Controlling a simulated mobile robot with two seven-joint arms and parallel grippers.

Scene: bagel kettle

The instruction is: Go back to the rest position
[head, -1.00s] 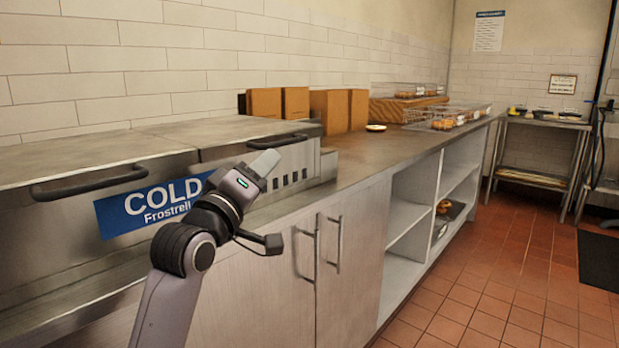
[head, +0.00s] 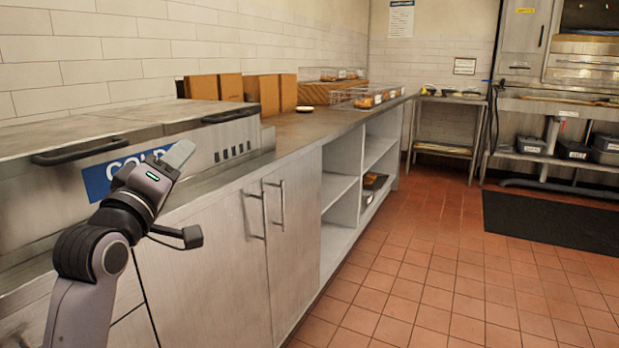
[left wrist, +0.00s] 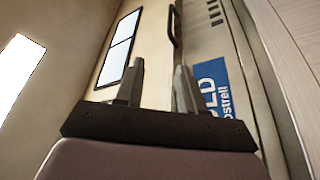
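My left gripper (head: 178,156) is raised in front of the cold unit (head: 190,116) at the left of the head view, over part of its blue label. In the left wrist view the two fingers of the left gripper (left wrist: 158,88) stand apart with nothing between them, so it is open and empty. Behind them are the blue label (left wrist: 222,105) and a dark handle (left wrist: 176,25) of the cold unit. My right gripper is in neither view.
A counter (head: 318,125) with cabinets and open shelves runs along the wall. Brown boxes (head: 265,95) and clear bagel bins (head: 365,97) stand on it. Red tile floor (head: 420,270) is free to the right. A black mat (head: 550,222) lies before a metal rack.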

